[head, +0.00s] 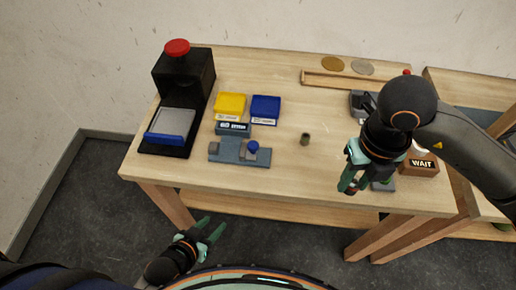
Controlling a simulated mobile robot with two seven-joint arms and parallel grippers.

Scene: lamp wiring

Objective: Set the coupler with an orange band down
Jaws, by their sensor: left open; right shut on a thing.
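My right gripper (349,187) hangs over the front right part of the table, pointing down. It is shut on a small dark piece with a reddish-orange patch, apparently the coupler with an orange band (353,187). The fingers hide most of it. A gap to the table top cannot be judged clearly. A small greenish-brown cylinder (305,139) stands upright on the table, left of the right gripper. My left gripper (213,230) is open and empty, low in front of the table's front edge.
On the wooden table (290,172) are a black press with a red knob (184,85), yellow (230,105) and blue (265,108) boxes, a grey-blue fixture (238,154) and a WAIT block (421,164). A wooden rail (335,82) lies behind. The table's middle is mostly clear.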

